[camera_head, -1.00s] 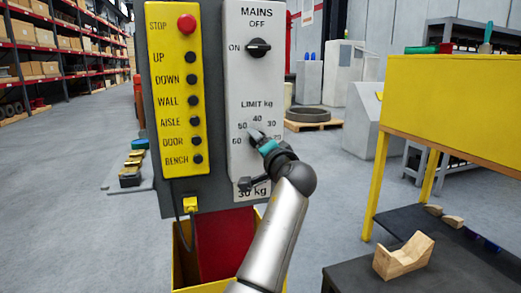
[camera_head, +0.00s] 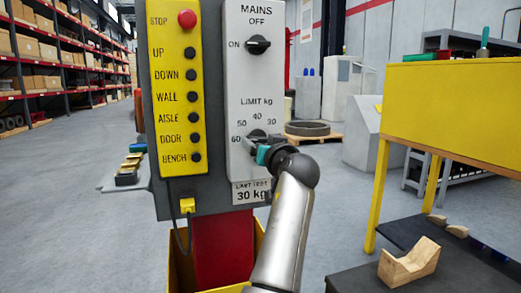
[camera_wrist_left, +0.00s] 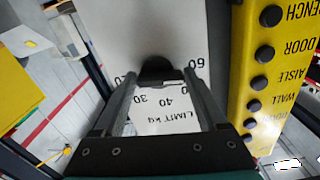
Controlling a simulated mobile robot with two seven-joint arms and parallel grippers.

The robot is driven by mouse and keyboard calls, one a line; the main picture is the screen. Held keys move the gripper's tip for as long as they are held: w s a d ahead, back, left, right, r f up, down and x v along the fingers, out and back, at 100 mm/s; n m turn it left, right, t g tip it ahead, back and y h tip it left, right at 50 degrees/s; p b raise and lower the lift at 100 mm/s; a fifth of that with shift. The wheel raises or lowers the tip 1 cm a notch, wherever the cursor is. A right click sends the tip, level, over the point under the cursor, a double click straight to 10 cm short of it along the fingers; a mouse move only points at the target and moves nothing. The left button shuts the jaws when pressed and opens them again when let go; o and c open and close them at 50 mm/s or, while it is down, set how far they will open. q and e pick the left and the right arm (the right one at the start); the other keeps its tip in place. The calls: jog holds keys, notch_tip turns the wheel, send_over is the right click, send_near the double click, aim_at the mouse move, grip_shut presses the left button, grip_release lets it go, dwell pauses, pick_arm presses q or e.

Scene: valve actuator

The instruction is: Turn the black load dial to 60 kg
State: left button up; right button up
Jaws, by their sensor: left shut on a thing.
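The black load dial (camera_head: 257,134) is on the white panel under the "LIMIT kg" scale, which reads 60, 50, 40, 30 from left to right in the head view. My left gripper (camera_head: 262,150) is at the dial from below, and it covers the dial's lower part. In the left wrist view the dial (camera_wrist_left: 157,70) sits between the fingertips of my left gripper (camera_wrist_left: 160,82), which is shut on it. A pale line on the dial points towards the 50–60 side there, but a finger partly hides the numbers, so the exact setting is unclear. My right gripper is not in view.
A mains switch (camera_head: 257,44) sits above the dial. A yellow button strip (camera_head: 178,90) with a red stop button (camera_head: 187,18) is close on the left. A "30 kg" label (camera_head: 252,195) is below.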

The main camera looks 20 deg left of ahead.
pick_arm(q)
jog(key=shift+n+b, duration=0.35)
jog(key=shift+n, duration=0.45)
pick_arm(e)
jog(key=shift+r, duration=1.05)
pick_arm(q)
jog(key=o, duration=1.3)
